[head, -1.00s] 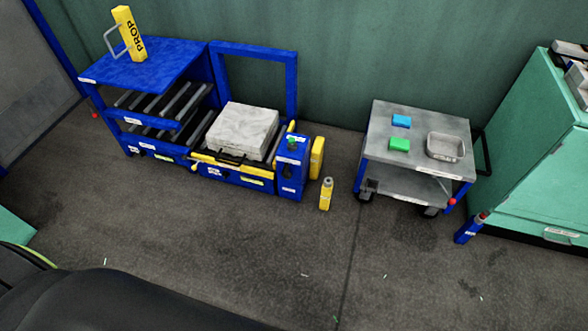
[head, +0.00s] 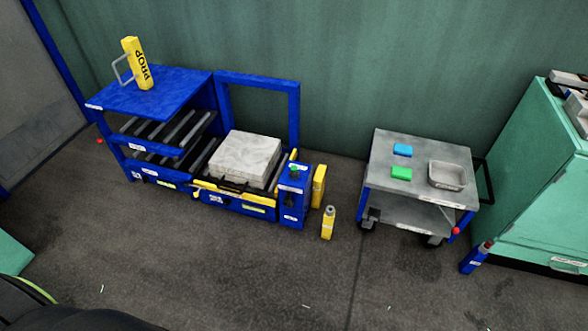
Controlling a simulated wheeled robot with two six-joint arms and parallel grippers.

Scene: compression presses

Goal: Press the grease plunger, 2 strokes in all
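Nothing in view can be read for certain as the grease plunger; the labels are too small to read. A blue control box (head: 291,207) with a green knob (head: 295,170) on top stands at the right end of the blue press frame. A small yellow bottle (head: 328,224) with a grey cap stands upright on the floor beside it. A short blue post (head: 474,261) with a red and white top leans by the green cabinet at the right. Neither of my grippers is in view.
The blue press (head: 240,200) carries a grey-white block (head: 245,157). A blue rack (head: 150,90) bears a yellow prop (head: 138,64). A grey cart (head: 420,146) holds a blue block (head: 402,150), a green block (head: 401,173) and a tray (head: 446,176). The floor in front is clear.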

